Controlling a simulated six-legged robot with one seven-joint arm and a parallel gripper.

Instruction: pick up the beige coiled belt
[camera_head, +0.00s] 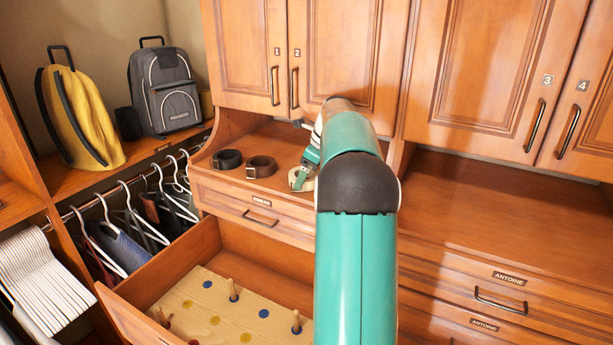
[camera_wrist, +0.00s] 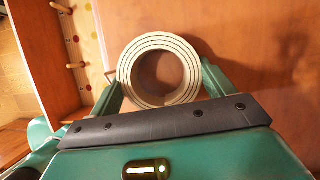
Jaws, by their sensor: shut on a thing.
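The beige coiled belt (camera_wrist: 124,78) sits between the two fingers of my gripper (camera_wrist: 160,88) in the wrist view. The fingers are shut on it from both sides. Its coil opening faces the camera and wooden surface shows through the middle. In the head view my gripper (camera_head: 301,177) is at the shelf below cabinet door 2, mostly behind my arm. A small part of the beige belt (camera_head: 308,184) shows there beside the fingers. I cannot tell if the belt touches the shelf.
A black coiled belt (camera_head: 227,159) and a brown coiled belt (camera_head: 261,167) lie left of my gripper on the shelf (camera_head: 285,143). Below, an open drawer holds a board with pegs (camera_head: 215,308). Cabinet doors (camera_head: 345,50) stand above. Hangers and two backpacks are at left.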

